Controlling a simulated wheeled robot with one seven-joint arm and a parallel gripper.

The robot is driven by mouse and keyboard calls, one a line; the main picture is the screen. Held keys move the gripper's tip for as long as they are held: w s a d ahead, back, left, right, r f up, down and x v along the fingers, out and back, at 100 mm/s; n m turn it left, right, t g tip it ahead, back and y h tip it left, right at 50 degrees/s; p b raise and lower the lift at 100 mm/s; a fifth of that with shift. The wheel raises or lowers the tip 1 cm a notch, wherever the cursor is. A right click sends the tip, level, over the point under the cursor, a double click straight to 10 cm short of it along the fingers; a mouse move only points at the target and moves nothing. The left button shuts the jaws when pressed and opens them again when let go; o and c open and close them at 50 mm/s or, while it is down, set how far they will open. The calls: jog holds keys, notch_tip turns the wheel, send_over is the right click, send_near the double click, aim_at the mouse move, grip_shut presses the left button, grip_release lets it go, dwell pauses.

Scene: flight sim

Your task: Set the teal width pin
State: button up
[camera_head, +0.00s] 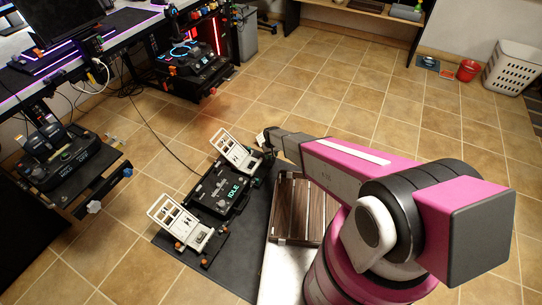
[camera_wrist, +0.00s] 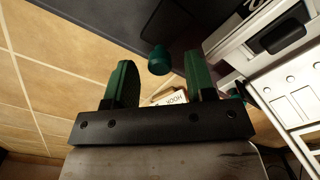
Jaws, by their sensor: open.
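A teal pin with a round head (camera_wrist: 159,60) shows in the wrist view, in the gap between my fingertips and apart from both. My gripper (camera_wrist: 161,72) is open, its two green fingers standing either side of the pin head. I cannot tell how far the pin lies beyond the fingertips. A second teal part (camera_wrist: 236,91) shows just right of the right finger. In the head view my gripper (camera_head: 266,141) is at the far pedal (camera_head: 237,152) of the pedal unit; the pin is not clear there.
The pedal unit's black body (camera_head: 219,190) reads IDLE and lies on a dark mat (camera_head: 240,244). The near pedal (camera_head: 180,222) stands at its other end. A small tag reading HOOK (camera_wrist: 172,98) shows between my fingers. A slatted wooden crate (camera_head: 300,208) lies beneath my arm.

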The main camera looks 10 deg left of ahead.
notch_tip(320, 180, up, 11)
jog(key=shift+f, duration=0.2)
jog(key=shift+d, duration=0.1)
dwell(0.5)
